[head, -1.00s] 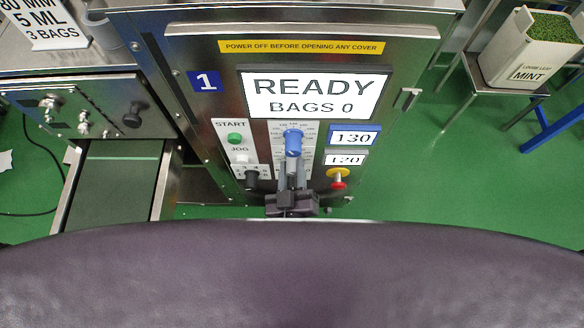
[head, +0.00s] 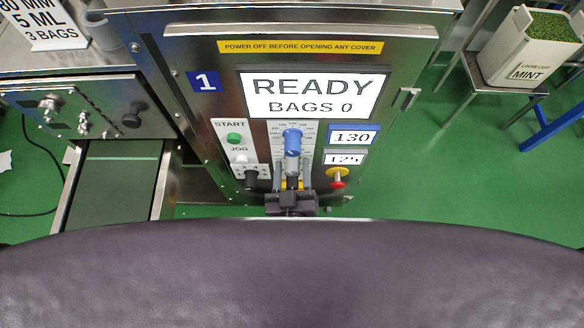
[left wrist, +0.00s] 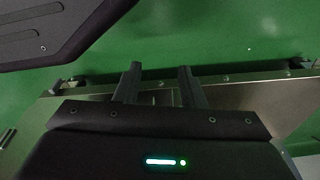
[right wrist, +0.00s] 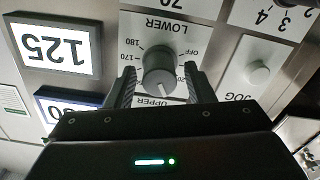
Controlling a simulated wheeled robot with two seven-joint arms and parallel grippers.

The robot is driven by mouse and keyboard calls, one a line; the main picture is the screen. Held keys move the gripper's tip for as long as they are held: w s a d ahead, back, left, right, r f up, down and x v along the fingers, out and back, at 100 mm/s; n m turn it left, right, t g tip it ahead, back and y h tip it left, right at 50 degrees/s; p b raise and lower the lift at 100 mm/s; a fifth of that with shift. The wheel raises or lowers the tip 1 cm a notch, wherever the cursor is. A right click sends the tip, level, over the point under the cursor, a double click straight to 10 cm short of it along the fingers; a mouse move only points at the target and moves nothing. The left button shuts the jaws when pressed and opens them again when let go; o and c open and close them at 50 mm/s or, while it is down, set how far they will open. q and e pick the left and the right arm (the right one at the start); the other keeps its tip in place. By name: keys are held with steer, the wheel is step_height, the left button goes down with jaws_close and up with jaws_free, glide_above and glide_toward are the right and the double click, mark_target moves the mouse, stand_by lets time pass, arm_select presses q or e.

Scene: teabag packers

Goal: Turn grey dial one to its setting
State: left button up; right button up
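The grey dial (right wrist: 159,68) sits on the LOWER scale in the right wrist view, its white pointer mark towards the bottom of that picture. My right gripper (right wrist: 160,78) has one finger on each side of the dial, with a narrow gap at each side; it is open. In the head view the same gripper (head: 291,184) reaches up to the panel just below the blue dial (head: 292,140). The grey-framed readout (head: 344,159) shows 125, as it does in the right wrist view (right wrist: 54,48). My left gripper (left wrist: 158,85) is open and empty.
The machine's screen (head: 313,95) reads READY, BAGS 0. The blue-framed readout (head: 352,137) shows 130. A green START button (head: 234,138) stands left of the dials, and a red stop button (head: 338,178) on a yellow base stands right. A mint crate (head: 530,50) is far right.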

mark_target(292, 109)
steer(key=shift+r, duration=0.55)
arm_select(q)
steer(key=s+a+f+p, duration=0.1)
steer(key=s+p, duration=0.3)
steer(key=s, duration=0.4)
steer(key=shift+a+f, duration=0.3)
steer(key=shift+f, duration=0.4)
arm_select(e)
step_height(292, 109, up, 19)
steer(key=shift+f, duration=0.1)
arm_select(q)
steer(key=shift+s, duration=0.1)
